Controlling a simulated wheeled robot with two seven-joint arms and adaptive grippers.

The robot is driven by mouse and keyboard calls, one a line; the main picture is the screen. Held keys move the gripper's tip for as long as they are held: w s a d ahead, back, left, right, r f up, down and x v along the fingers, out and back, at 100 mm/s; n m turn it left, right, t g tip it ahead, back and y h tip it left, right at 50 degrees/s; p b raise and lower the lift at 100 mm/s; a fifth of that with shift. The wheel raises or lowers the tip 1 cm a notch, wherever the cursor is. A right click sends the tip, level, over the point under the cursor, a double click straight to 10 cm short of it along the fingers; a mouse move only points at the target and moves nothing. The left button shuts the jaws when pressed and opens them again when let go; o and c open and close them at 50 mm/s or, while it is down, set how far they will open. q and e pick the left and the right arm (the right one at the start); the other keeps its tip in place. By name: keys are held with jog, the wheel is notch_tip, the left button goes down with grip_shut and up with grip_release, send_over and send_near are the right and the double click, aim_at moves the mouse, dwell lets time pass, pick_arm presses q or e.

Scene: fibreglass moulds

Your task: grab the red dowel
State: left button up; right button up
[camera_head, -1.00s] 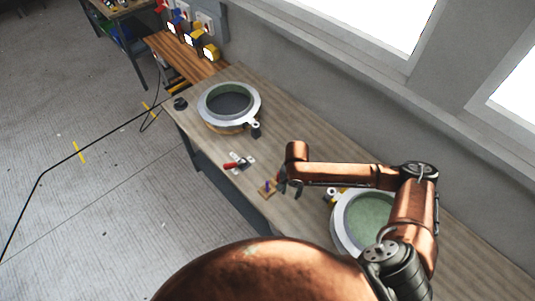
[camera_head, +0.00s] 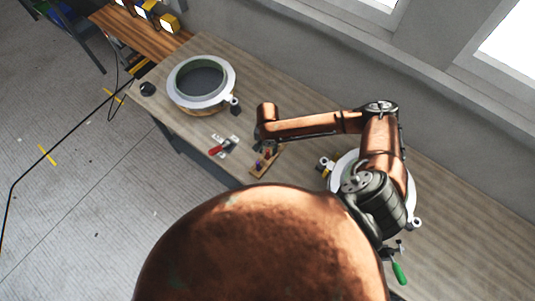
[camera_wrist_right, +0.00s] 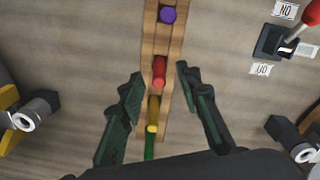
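A red dowel (camera_wrist_right: 159,72) stands in a narrow wooden rack (camera_wrist_right: 148,42) in the right wrist view. A purple dowel (camera_wrist_right: 168,15) is beyond it, and a yellow dowel (camera_wrist_right: 152,115) and a green dowel (camera_wrist_right: 148,147) are nearer my wrist. My right gripper (camera_wrist_right: 158,82) is open, with one dark green finger on each side of the rack, apart from the red dowel. In the head view my right gripper (camera_head: 264,146) is over the rack (camera_head: 258,170), partly hiding it. My left gripper is not in view.
A round mould (camera_head: 202,107) stands at the table's left end; another mould (camera_head: 343,172) is partly behind my arm. The wooden table (camera_head: 300,100) behind my arm is clear.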

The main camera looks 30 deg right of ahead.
jog(key=shift+f, duration=0.85)
jog(key=shift+c, duration=0.3)
grip_shut()
